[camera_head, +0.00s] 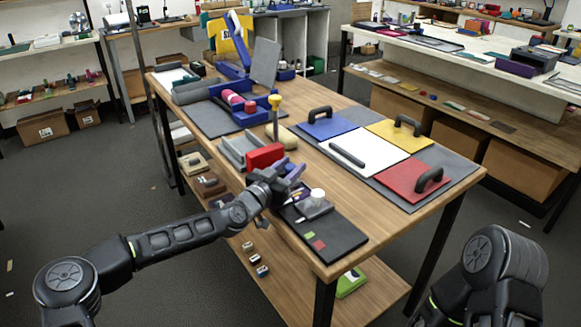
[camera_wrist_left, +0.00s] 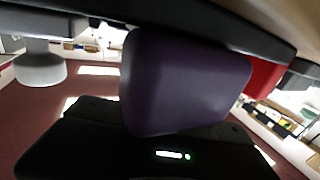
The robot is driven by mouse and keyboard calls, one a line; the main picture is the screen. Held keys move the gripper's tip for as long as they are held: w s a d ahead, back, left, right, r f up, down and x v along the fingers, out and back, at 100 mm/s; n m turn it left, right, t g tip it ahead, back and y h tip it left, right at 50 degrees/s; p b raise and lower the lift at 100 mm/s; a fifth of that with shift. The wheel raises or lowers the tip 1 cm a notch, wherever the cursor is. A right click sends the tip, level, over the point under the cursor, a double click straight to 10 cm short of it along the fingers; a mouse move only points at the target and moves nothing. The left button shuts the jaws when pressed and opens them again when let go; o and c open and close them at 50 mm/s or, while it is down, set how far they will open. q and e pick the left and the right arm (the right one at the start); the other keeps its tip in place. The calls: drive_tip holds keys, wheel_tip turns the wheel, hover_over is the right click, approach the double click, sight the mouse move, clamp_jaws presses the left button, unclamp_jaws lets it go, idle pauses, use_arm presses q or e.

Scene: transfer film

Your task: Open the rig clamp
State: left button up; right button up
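My left gripper (camera_head: 284,174) is at the near left edge of the wooden table, beside a red block (camera_head: 265,157) and just behind a dark tray. A purple piece (camera_head: 296,172) shows at its fingertips. In the left wrist view a purple block (camera_wrist_left: 180,82) fills the middle, close to the camera; I cannot tell if the fingers hold it. A grey clamp-like fixture (camera_head: 238,150) stands by the red block, with a yellow-topped post (camera_head: 275,102) behind. Which part is the rig clamp is unclear. My right arm shows at bottom right; its gripper is out of view.
The dark tray (camera_head: 336,238) holds a white-capped jar (camera_head: 317,195) and small coloured pieces. Blue (camera_head: 320,126), yellow (camera_head: 392,136) and red (camera_head: 400,176) handled plates and a white sheet (camera_head: 350,155) cover the right side. A blue rack (camera_head: 240,107) stands farther back.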

sight(283, 170)
use_arm(q)
clamp_jaws()
drive_tip(key=shift+w+a+n, duration=0.1)
drive_tip(key=shift+n, duration=0.2)
drive_tip(key=shift+w+a+r+n+g+y+b, duration=0.2)
drive_tip(key=shift+w+n+g+b, duration=0.1)
drive_tip(key=shift+n+b, duration=0.25)
drive_tip(key=shift+w+a+r+n+g+y+b, duration=0.1)
drive_tip(key=shift+w+a+n+g+b, duration=0.2)
drive_tip(key=shift+n, duration=0.35)
drive_tip(key=shift+w+a+n+g+b, duration=0.3)
drive_tip(key=shift+w+n+b, duration=0.1)
drive_tip(key=shift+n, duration=0.35)
drive_tip(key=shift+w+a+n+g+b, duration=0.15)
drive_tip(key=shift+w+n+g+b, duration=0.2)
drive_tip(key=shift+n, duration=0.4)
drive_tip(key=shift+o, duration=1.7)
unclamp_jaws()
drive_tip(key=shift+f, duration=0.1)
drive_tip(key=shift+s+a, duration=0.1)
